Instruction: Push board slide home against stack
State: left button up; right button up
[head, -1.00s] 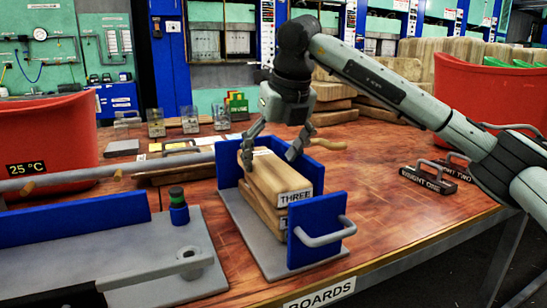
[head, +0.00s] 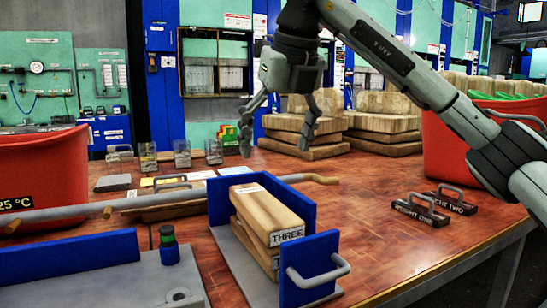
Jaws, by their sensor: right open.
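A stack of wooden boards (head: 266,213), its top one marked THREE, lies in a grey tray (head: 233,262) with blue walls (head: 216,205) at the back and far side. A blue upright plate with a grey loop handle, which looks like the board slide (head: 308,255), stands at the near right end of the stack. It overlaps the boards' end in this view, so I cannot tell if they touch. My right gripper (head: 275,150) is open and empty, pointing down above and behind the stack, clear of it. My left gripper is not in view.
A long grey bar (head: 165,196) crosses behind the tray. Weights marked ONE (head: 420,211) and TWO (head: 452,203) stand at the right. More wooden boards (head: 300,140) are stacked at the back. Red bins (head: 40,170) flank the table.

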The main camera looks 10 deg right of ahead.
aim_at(309, 272)
jog(key=k, duration=1)
